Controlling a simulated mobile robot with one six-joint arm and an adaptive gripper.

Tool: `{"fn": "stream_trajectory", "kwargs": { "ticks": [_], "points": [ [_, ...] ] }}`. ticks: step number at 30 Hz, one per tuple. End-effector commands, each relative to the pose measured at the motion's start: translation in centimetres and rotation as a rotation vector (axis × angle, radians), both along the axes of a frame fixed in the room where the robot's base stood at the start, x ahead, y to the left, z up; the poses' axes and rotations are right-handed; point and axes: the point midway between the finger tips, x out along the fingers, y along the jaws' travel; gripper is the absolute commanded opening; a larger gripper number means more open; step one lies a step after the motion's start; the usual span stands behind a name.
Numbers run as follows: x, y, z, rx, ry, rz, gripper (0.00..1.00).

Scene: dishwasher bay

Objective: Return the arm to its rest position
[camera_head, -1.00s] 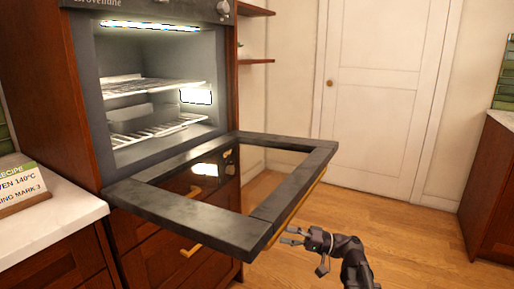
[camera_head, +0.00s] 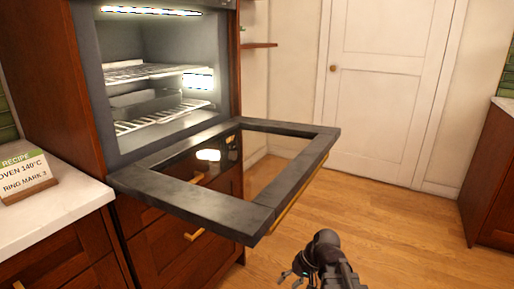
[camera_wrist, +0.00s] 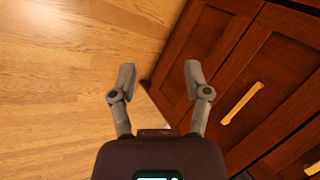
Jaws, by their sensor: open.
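My gripper (camera_wrist: 158,82) is open and empty in the wrist view, its two fingers spread apart over the wood floor and the edge of the brown cabinet. In the head view my gripper (camera_head: 291,277) shows at the bottom, small and partly cut off by the frame edge, below and in front of the open oven door. It appears apart from the door. The oven door (camera_head: 190,205) is folded down flat, with a dark frame, a glass pane and a brass handle (camera_head: 298,194) along its outer edge.
The lit oven cavity (camera_head: 150,90) holds two wire racks. Brown drawers (camera_head: 175,250) with brass handles lie below the door. A white counter (camera_head: 50,215) with a recipe card (camera_head: 25,175) is at left. Open wood floor (camera_head: 400,240) lies to the right, before a white door (camera_head: 385,90).

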Motion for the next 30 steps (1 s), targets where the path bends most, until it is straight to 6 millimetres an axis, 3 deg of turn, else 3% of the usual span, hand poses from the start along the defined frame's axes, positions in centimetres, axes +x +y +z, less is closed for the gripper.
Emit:
{"fn": "stream_trajectory", "kwargs": {
  "ticks": [6, 20, 30],
  "points": [
    [-1.1, -3.0, -1.5, -0.242, 0.008, -0.015, 0.62],
    [-1.9, -7.2, -2.1, -0.521, 0.002, -0.041, 0.62],
    [-1.9, -7.4, 1.0, -0.532, 0.002, -0.042, 0.62]
  ]
}}
